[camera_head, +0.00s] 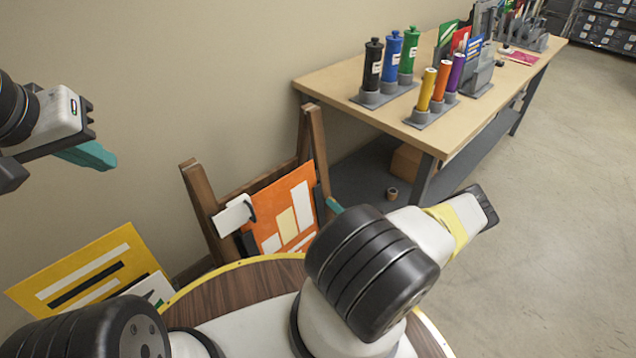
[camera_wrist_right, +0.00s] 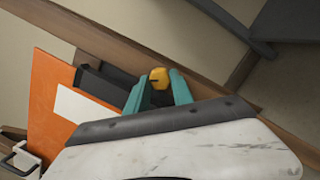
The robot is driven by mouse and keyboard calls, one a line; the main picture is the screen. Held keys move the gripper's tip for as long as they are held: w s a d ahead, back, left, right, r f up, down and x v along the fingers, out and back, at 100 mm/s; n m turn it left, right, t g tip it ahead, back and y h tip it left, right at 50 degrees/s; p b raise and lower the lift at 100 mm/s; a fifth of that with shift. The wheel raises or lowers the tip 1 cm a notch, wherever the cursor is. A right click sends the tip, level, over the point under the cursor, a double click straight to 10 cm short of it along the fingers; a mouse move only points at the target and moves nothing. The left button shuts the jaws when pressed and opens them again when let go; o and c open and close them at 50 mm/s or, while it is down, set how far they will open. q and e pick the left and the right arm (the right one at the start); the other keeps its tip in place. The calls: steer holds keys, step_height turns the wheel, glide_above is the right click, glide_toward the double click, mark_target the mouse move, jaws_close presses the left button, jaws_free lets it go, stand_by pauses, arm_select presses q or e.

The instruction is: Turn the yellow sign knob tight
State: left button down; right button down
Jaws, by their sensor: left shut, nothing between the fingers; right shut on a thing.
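The yellow knob (camera_wrist_right: 159,77) shows in the right wrist view, beside a black holder (camera_wrist_right: 103,84) at the edge of the orange sign (camera_wrist_right: 50,98). My right gripper (camera_wrist_right: 157,86) has its teal fingers closed on either side of the knob. In the head view the orange sign (camera_head: 271,203) leans on a wooden easel (camera_head: 201,207); the knob is hidden there, and only a teal tip of my right gripper (camera_head: 334,205) shows past my arm. My left gripper (camera_head: 94,155) is shut and empty, raised at the left, away from the sign.
A yellow sign (camera_head: 85,262) leans at the lower left. A round wood-topped table (camera_head: 235,292) with a yellow rim is in front of the easel. A workbench (camera_head: 335,80) with bottles and coloured rolls stands behind right. The floor at right is clear.

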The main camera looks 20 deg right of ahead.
steer(key=m+h, duration=0.1)
steer(key=m, duration=0.5)
steer(key=shift+r+m+g, duration=0.1)
steer(key=shift+m+g, duration=0.2)
stand_by(0.4)
steer(key=c, duration=1.4)
jaws_free()
steer(key=v, duration=0.7)
steer(key=shift+s, duration=0.4)
steer(key=shift+r, duration=0.1)
